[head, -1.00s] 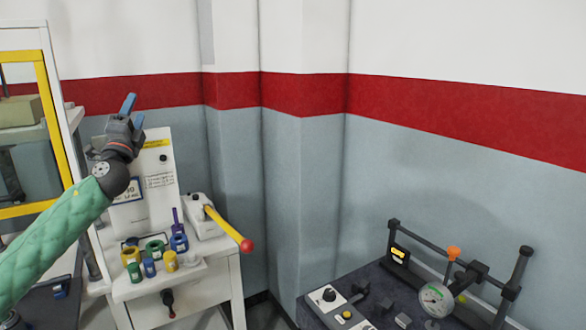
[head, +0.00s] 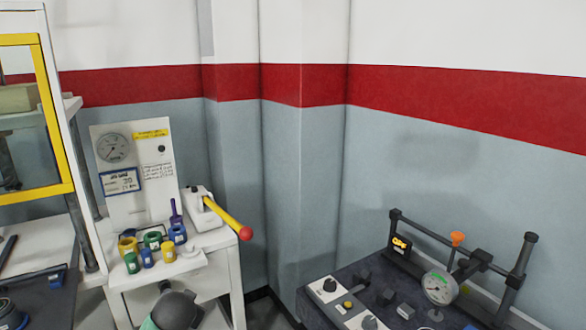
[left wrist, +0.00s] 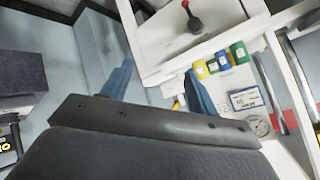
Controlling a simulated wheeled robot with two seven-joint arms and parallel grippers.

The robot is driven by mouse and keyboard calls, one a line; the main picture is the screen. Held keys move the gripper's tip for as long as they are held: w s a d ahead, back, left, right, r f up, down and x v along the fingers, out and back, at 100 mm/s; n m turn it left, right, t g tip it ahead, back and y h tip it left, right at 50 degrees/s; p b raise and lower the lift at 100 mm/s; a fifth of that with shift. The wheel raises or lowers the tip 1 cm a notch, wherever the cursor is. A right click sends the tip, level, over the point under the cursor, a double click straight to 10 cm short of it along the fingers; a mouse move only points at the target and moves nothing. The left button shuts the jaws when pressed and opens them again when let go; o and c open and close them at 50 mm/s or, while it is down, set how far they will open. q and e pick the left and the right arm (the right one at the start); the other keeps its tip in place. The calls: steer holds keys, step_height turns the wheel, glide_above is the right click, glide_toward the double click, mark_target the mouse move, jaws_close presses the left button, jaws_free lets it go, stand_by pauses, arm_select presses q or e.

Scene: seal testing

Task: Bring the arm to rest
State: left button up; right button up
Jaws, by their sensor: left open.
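My left gripper (left wrist: 158,92) shows in the left wrist view with its two blue fingers spread apart and nothing between them. In the head view only a dark rounded part of my left arm (head: 176,312) with a bit of green sleeve shows at the bottom edge, in front of the white test stand (head: 218,270). The gripper itself is out of that view. My right gripper is in neither view.
The stand carries a gauge panel (head: 130,200), several coloured cylinders and a yellow lever with a red knob (head: 245,233). A yellow-framed cabinet (head: 60,120) is at left. A dark bench with a dial gauge (head: 440,288) is at lower right. Floor shows between them.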

arm_select(q)
steer(key=s+d+f+g+h+b, duration=0.1)
steer(key=s+d+f, duration=0.3)
steer(key=s+f, duration=0.7)
steer(key=s+d+f+n+g+h+b, duration=0.1)
steer(key=s+d+f+g, duration=0.3)
steer(key=s+f, duration=0.8)
steer(key=s+d+f+n+g+h+b, duration=0.1)
steer(key=s+d+f+g+h+b, duration=0.1)
steer(key=s+f, duration=0.9)
steer(key=s+d+g, duration=0.1)
steer(key=s+d, duration=0.1)
steer(key=s, duration=0.2)
steer(key=shift+s+d+f+b, duration=0.25)
steer(key=shift+d+f+b, duration=0.05)
steer(key=shift+d+b, duration=0.1)
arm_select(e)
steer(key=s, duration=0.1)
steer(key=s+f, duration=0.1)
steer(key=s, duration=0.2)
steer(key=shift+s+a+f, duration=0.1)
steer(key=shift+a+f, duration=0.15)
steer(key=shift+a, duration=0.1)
